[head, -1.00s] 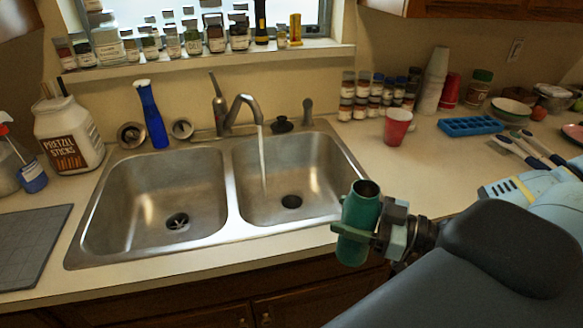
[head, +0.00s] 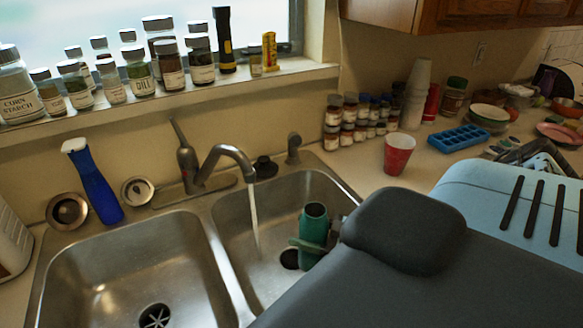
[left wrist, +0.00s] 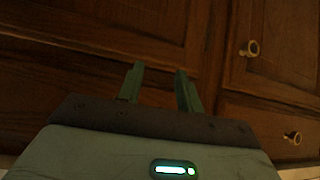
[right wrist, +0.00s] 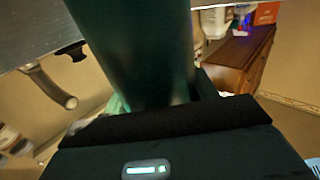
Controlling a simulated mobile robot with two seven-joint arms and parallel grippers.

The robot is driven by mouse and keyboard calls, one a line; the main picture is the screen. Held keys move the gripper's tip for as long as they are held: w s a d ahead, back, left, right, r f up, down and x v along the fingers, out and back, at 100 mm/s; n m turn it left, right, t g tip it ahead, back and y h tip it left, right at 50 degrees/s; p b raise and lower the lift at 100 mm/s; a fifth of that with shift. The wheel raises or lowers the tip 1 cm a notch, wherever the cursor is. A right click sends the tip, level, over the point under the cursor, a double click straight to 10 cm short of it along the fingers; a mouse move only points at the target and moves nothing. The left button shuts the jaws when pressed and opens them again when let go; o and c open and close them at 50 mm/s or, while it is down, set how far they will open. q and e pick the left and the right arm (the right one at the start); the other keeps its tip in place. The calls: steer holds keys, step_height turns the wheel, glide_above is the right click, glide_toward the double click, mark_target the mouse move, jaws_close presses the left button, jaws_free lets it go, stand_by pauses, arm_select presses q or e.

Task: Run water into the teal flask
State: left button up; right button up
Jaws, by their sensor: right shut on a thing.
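The teal flask (head: 314,224) is upright, its open mouth facing up, over the right basin (head: 280,196) of the sink in the head view. My right gripper (head: 308,246) is shut around its body; the flask also fills the middle of the right wrist view (right wrist: 138,50). The faucet (head: 228,156) runs a thin stream of water (head: 254,215) into the right basin. The flask is to the right of the stream, apart from it. My left gripper (left wrist: 160,85) is open and empty before the wooden cabinet doors, seen only in the left wrist view.
A red cup (head: 398,154) and a blue ice tray (head: 465,139) are on the counter to the right. Spice jars (head: 172,66) line the sill. My right arm covers the lower right.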

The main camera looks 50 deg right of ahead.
steer(key=shift+w+f, duration=0.1)
steer(key=shift+f, duration=0.3)
steer(key=shift+w+a+f, duration=0.1)
steer(key=shift+w+f, duration=0.15)
steer(key=shift+f, duration=0.05)
arm_select(q)
steer(key=shift+w+f, duration=0.1)
steer(key=shift+w, duration=0.1)
